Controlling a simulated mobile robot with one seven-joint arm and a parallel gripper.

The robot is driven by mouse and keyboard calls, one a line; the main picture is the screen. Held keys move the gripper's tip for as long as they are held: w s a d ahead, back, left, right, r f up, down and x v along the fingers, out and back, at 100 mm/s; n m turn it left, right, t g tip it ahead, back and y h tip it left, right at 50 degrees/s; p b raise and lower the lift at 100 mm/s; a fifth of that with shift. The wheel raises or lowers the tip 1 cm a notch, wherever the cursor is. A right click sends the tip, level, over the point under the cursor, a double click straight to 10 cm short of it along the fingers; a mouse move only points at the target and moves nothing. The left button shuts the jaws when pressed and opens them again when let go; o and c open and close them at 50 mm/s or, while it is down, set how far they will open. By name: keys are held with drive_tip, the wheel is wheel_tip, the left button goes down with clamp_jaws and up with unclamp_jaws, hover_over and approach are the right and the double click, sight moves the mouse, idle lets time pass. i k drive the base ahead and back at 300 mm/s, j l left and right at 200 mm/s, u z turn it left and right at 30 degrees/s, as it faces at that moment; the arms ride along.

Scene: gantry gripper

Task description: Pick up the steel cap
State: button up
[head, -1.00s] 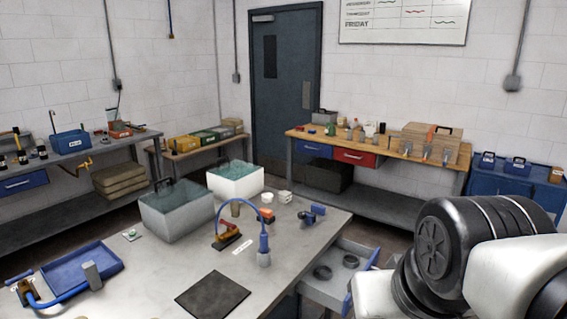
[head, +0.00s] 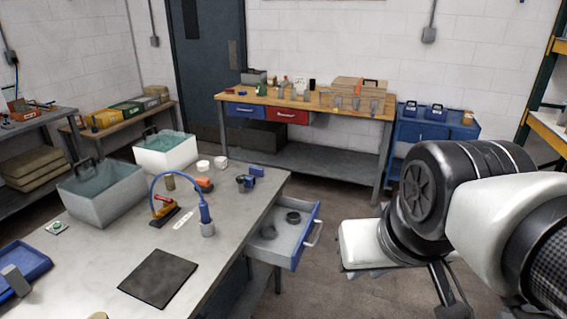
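I cannot make out for certain which thing is the steel cap. Small grey metal pieces (head: 356,103) stand along the front of the wooden-topped bench at the back, too small to identify. Two dark round rings or caps lie in the open drawer, one nearer (head: 267,232) and one farther (head: 293,217). My arm fills the right side of the view, to the right of the drawer; my gripper is not in view.
The grey table (head: 222,262) carries two liquid-filled tanks (head: 105,192) (head: 168,153), a dark mat (head: 158,278) and a blue tray (head: 22,268). Its open drawer (head: 300,237) sticks out to the right. The wooden-topped bench (head: 300,103) and a blue cabinet (head: 432,133) stand behind open floor.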

sight(293, 217)
drive_tip(key=i+j, duration=0.15)
drive_tip(key=i, duration=0.4)
drive_tip(key=i+j, duration=0.2)
drive_tip(key=i, duration=0.4)
